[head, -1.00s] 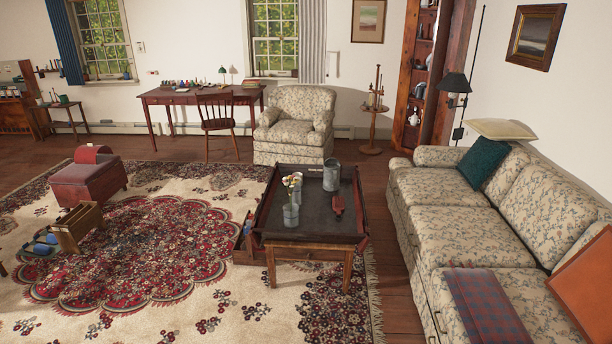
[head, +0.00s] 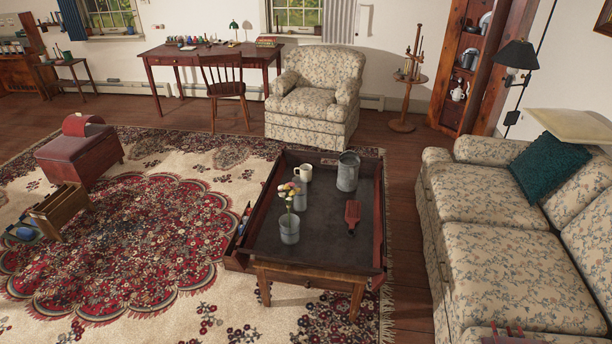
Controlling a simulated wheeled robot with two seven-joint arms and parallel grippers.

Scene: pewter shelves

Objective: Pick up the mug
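A white mug (head: 304,173) stands upright on the dark tray-like top of the coffee table (head: 262,248), near its far left corner. A grey cup (head: 299,199) stands just in front of it. Nearer still is a grey container (head: 289,230) with flowers in it. A large grey metal pitcher (head: 348,172) stands to the right of the mug, apart from it. Neither of my grippers shows in the head view.
A red object (head: 352,215) lies on the table's right side. The floral sofa (head: 510,255) stands to the right, with a floor gap between. An armchair (head: 316,95) stands behind the table. Rug (head: 150,260) lies open to the left, with a red-topped chest (head: 80,160).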

